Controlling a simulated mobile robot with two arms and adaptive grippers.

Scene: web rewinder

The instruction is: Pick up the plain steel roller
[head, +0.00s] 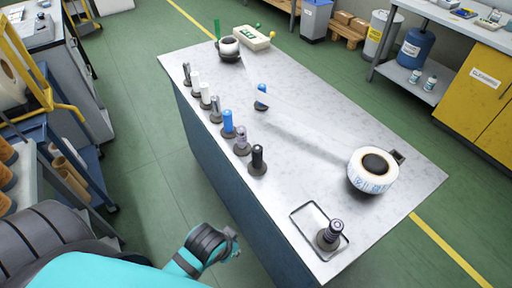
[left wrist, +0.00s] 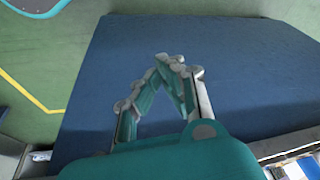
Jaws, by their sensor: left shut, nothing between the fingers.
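Several rollers stand upright on dark round bases along the left edge of the grey table (head: 310,190). Two look metallic grey: one at the far end (head: 187,70) and one just behind the blue roller (head: 215,104). I cannot tell for sure which is the plain steel one. My left gripper (head: 235,240) is in front of the table's left side, out over the floor and apart from all rollers. In the left wrist view its fingertips (left wrist: 170,62) meet with nothing between them, before the table's blue side panel (left wrist: 235,75). My right gripper is not in view.
White and black rollers (head: 257,160) share the row. A tray (head: 303,215) with a dark roller (head: 329,235) lies at the near corner. A white roll (head: 370,172) sits at right, with a translucent web running toward the far roll (head: 229,47). A blue part (head: 262,97) stands mid-table.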

